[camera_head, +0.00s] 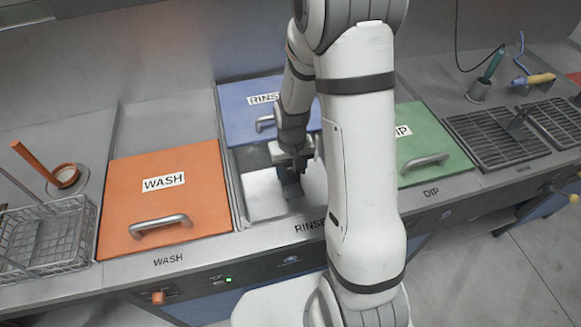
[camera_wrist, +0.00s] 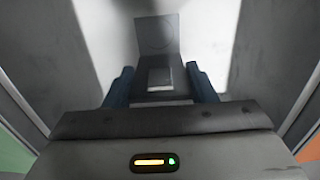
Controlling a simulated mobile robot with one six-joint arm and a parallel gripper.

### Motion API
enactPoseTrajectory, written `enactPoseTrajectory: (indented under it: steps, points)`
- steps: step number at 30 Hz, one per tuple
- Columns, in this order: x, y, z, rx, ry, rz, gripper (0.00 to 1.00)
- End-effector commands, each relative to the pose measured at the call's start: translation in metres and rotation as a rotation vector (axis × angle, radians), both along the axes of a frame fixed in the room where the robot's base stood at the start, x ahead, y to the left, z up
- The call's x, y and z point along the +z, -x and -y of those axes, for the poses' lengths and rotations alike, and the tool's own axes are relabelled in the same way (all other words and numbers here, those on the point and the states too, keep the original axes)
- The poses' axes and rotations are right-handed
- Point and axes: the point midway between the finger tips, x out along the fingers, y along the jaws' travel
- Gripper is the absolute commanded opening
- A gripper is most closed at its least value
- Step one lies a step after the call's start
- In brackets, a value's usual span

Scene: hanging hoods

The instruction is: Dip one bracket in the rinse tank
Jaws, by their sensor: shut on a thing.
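The rinse tank (camera_head: 248,196) is open, its blue lid (camera_head: 240,112) slid back behind the opening. My gripper (camera_head: 291,184) points down into the tank's opening. In the wrist view its blue fingers stand either side of a grey metal bracket (camera_wrist: 156,35) and are shut on it. The bracket shows a flat plate with a bend and a smaller raised part between the fingers. In the head view my gripper and arm hide the bracket. I cannot tell how deep it is or whether it touches liquid.
The orange wash lid (camera_head: 120,215) and green dip lid (camera_head: 425,135) are shut, with raised handles. A wire basket (camera_head: 45,245) stands at the left. Dark slatted racks (camera_head: 490,140) at the right carry a small grey piece (camera_head: 518,122).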

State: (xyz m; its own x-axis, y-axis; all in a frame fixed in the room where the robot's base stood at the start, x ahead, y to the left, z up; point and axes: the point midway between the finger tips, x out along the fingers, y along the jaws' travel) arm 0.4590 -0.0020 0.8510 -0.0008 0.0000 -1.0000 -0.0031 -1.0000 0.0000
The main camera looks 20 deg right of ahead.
Motion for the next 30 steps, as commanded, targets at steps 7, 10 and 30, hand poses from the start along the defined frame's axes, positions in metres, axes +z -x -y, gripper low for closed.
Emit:
enactPoseTrajectory:
  steps: [7,10,30]
  points:
    - [-0.032,0.000,0.000,0.001,0.000,0.001,0.00]
    - [-0.043,0.000,0.000,0.001,0.000,0.001,0.00]
    - [-0.068,0.000,-0.001,0.002,0.000,0.001,0.00]
